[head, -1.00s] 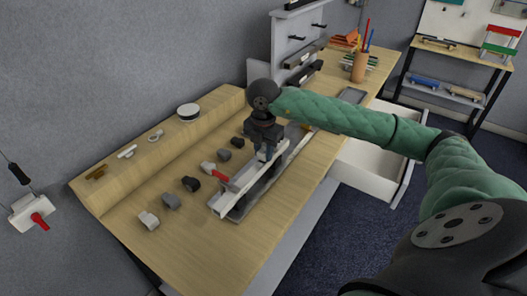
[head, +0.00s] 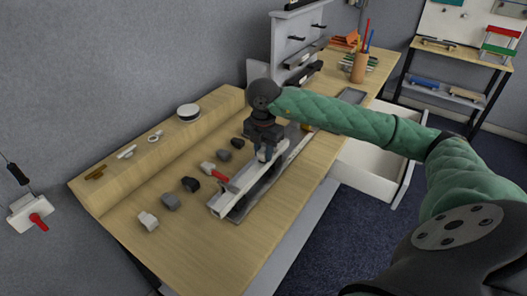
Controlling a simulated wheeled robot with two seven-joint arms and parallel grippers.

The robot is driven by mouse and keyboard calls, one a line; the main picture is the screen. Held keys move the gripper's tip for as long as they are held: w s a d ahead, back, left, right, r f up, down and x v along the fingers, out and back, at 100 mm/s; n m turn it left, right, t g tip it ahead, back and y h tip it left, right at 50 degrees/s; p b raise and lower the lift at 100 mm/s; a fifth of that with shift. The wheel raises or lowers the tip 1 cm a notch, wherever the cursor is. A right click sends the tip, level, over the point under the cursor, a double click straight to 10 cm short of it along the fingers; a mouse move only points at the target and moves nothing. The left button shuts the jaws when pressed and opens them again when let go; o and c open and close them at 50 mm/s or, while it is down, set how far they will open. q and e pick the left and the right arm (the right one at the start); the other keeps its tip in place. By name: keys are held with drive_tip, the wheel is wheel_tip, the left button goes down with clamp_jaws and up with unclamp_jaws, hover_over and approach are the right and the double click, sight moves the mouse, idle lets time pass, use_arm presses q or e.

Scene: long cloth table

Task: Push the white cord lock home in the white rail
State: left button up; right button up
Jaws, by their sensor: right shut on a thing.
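The white rail (head: 226,203) lies lengthwise on the wooden table, on a grey base strip. My right gripper (head: 264,157) points down onto the middle of the rail, its fingers at the channel. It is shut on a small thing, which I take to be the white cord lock. That thing is almost wholly hidden by the fingers, and how deep it sits in the rail cannot be seen. My left gripper is not in view.
A row of small white, grey and black blocks stands left of the rail, among them a white one (head: 148,220) and a red-levered one (head: 207,168). A raised ledge (head: 110,190) runs along the wall. An open drawer (head: 368,170) juts out at right.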

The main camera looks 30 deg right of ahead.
sight(263, 151)
idle(0.6)
drive_tip(key=shift+f+b, duration=0.55)
drive_tip(key=shift+b, duration=0.1)
drive_tip(key=o, duration=1.1)
drive_tip(key=shift+c, duration=0.2)
drive_tip(key=shift+r, duration=0.15)
wheel_tip(263, 151, up, 8)
drive_tip(key=shift+f+b, duration=0.25)
drive_tip(key=shift+b, duration=0.75)
